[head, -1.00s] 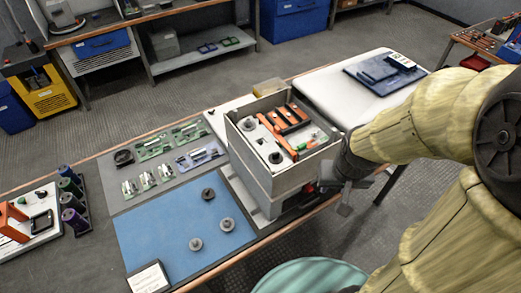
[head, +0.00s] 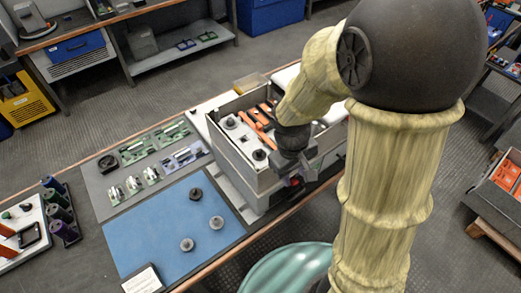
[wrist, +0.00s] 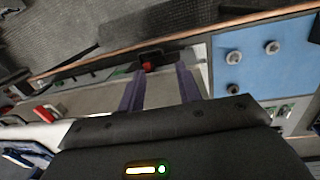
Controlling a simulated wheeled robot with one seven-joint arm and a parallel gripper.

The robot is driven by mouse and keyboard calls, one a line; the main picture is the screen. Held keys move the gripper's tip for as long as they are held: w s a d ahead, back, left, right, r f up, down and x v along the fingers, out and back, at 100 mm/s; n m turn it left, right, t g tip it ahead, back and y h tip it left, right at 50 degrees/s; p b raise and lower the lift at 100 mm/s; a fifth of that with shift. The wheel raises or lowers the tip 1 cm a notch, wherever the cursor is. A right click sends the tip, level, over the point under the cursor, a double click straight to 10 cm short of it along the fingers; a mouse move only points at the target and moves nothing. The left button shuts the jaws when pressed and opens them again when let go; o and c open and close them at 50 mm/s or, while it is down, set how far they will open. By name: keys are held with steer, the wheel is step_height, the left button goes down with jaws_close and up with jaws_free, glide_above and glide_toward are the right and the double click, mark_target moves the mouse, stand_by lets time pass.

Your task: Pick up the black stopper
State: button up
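A dark, stopper-like round piece (head: 196,194) sits on the blue mat (head: 150,235); it also shows in the wrist view (wrist: 233,87). Another dark round piece (head: 259,155) stands inside the grey-walled box (head: 238,178). I cannot tell for sure which is the black stopper. My gripper (head: 300,178) points down by the box's front right side, right of both pieces. In the wrist view its two fingers (wrist: 158,88) are spread with nothing held between them. A black part with a red piece (wrist: 148,66) shows beyond the fingertips.
Two grey round pieces (head: 217,222) (head: 187,244) sit on the mat. Green circuit boards (head: 133,184) and a black ring (head: 107,163) lie behind it. Orange parts (head: 258,127) are in the box. A tray with purple and green cylinders (head: 60,212) is at left.

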steer(key=w+a+r+n+t+h+p, duration=0.1)
steer(key=a+n+t+h+p, duration=0.1)
steer(key=a+n+h, duration=0.3)
steer(key=w+a+r+n+t+h+p, duration=0.1)
steer(key=w+a+n+t+h+p, duration=0.1)
steer(key=a+n, duration=1.1)
steer(key=a+t+h+p, duration=0.1)
steer(key=a+t+h, duration=0.1)
steer(key=a+t, duration=0.1)
steer(key=shift+a+r+n+h+p, duration=0.15)
steer(key=shift+a+n+h+p, duration=0.05)
steer(key=shift+n+h+p, duration=0.2)
steer(key=shift+d, duration=0.1)
steer(key=p, duration=0.4)
glide_toward(259, 150)
steer(key=x, duration=0.4)
steer(key=shift+w+d+r, duration=0.15)
steer(key=shift+w+d, duration=0.1)
steer(key=shift+d, duration=0.05)
steer(key=shift+w+d, duration=0.1)
steer(key=shift+d, duration=0.05)
steer(key=shift+f+p+x, duration=0.15)
steer(key=shift+p+x, duration=0.65)
steer(key=shift+x, duration=0.55)
steer(key=shift+f+p+x, duration=0.2)
steer(key=shift+p+x, duration=0.55)
steer(key=shift+x, duration=0.55)
